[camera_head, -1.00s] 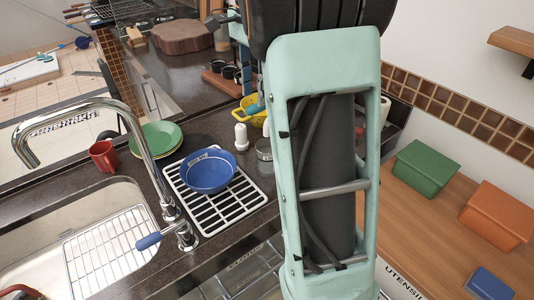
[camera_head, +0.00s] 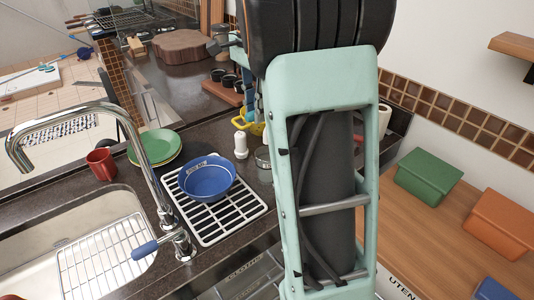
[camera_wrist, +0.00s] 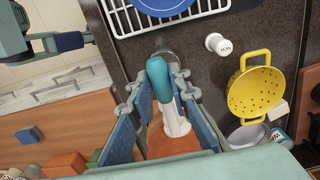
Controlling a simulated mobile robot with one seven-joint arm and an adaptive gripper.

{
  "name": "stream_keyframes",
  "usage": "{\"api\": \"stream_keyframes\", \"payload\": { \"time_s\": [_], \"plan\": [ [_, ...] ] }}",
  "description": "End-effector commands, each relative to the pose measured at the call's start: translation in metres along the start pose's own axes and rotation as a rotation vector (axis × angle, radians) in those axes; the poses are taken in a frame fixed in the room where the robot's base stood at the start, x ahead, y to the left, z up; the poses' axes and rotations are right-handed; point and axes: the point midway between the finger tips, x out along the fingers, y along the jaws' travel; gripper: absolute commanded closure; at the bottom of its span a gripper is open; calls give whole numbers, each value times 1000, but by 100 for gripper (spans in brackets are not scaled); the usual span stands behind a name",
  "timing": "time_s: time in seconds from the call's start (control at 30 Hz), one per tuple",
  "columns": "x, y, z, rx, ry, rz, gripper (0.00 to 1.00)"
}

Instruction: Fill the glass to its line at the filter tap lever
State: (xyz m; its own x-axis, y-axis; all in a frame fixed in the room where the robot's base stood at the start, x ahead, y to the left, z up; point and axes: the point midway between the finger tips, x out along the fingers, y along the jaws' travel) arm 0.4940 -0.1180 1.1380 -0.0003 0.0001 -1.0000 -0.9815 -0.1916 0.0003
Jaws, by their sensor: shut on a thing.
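The chrome tap (camera_head: 140,150) arches over the sink, with a blue-handled lever (camera_head: 146,249) low on its side. A small clear round vessel (camera_head: 263,157), possibly the glass, stands on the counter near the drying rack. In the wrist view it is mostly hidden behind my gripper and what lies between its fingers. My gripper (camera_wrist: 160,88) has its blue-padded fingers either side of a teal-and-white thing (camera_wrist: 162,84), which it seems to hold; an orange surface shows below it. No fill line can be made out.
A blue bowl (camera_head: 207,180) sits on the white rack (camera_head: 224,222). A red mug (camera_head: 101,164) and green plates (camera_head: 155,147) stand behind the tap. A white bottle (camera_wrist: 217,43) and yellow colander (camera_wrist: 254,92) are close to the gripper's right. Lidded boxes (camera_head: 428,175) lie right.

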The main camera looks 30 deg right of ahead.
Motion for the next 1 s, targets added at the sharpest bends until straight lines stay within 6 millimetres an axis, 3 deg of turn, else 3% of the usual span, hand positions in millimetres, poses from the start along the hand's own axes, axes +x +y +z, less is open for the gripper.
{"api": "stream_keyframes", "payload": {
  "time_s": [0.7, 1.0],
  "plan": [
    [-22, -1, 0, 0, 2, -4, 98],
    [-19, -1, 0, -1, 1, -4, 98]
  ]
}}
